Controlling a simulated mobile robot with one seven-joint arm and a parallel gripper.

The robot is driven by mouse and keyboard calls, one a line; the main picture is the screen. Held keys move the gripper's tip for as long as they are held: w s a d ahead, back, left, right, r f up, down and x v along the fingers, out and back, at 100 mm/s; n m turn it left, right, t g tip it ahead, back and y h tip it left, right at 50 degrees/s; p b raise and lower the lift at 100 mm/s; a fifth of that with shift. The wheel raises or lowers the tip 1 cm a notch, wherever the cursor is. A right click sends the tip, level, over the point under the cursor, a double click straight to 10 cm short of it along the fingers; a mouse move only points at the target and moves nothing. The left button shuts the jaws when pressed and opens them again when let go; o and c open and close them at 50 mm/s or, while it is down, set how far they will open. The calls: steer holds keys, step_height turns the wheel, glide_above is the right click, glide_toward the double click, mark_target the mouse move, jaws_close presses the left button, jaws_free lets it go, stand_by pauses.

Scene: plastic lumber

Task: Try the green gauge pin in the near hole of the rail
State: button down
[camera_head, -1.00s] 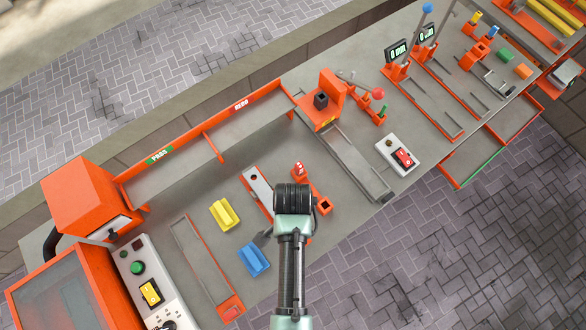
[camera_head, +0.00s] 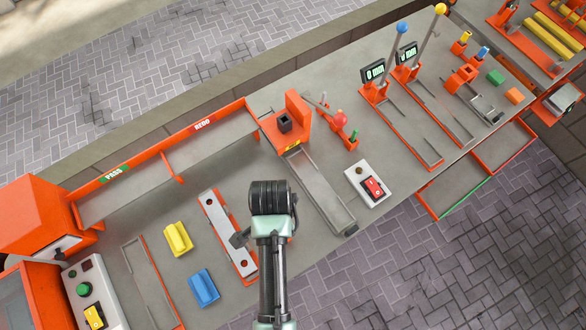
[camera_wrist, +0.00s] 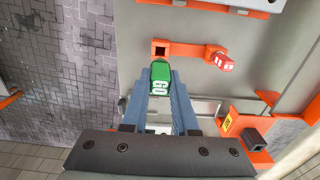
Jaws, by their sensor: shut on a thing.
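In the wrist view the green gauge pin (camera_wrist: 161,77), its handle marked GO, is held between the fingertips of my gripper (camera_wrist: 160,84). The pin's lower end is hidden. Just beyond it is the orange gauge stand, with an empty square socket (camera_wrist: 160,48) and a red gauge (camera_wrist: 222,62) at its other end. In the head view the grey rail (camera_head: 226,230) lies in an orange cradle, with one hole near each end; the near hole (camera_head: 243,264) is open and empty.
A yellow block (camera_head: 177,238) and a blue block (camera_head: 204,288) lie left of the rail. A grey channel (camera_head: 318,190) and a switch box (camera_head: 369,185) are to the right. PASS and REDO trays (camera_head: 125,190) line the back.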

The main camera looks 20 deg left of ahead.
steer(key=shift+w+d, duration=0.2)
steer(key=shift+w, duration=0.15)
steer(key=shift+s+a+r, duration=0.1)
steer(key=shift+s, duration=0.05)
steer(key=shift+r+p, duration=0.1)
steer(key=shift+p, duration=0.2)
step_height(320, 180, down, 7)
steer(key=b, duration=0.4)
steer(key=shift+r, duration=0.15)
steer(key=shift+f+b, duration=0.8)
steer(key=shift+f, duration=1.3)
stand_by(2.4)
stand_by(1.1)
steer(key=c, duration=0.6)
jaws_free()
steer(key=shift+r, duration=0.1)
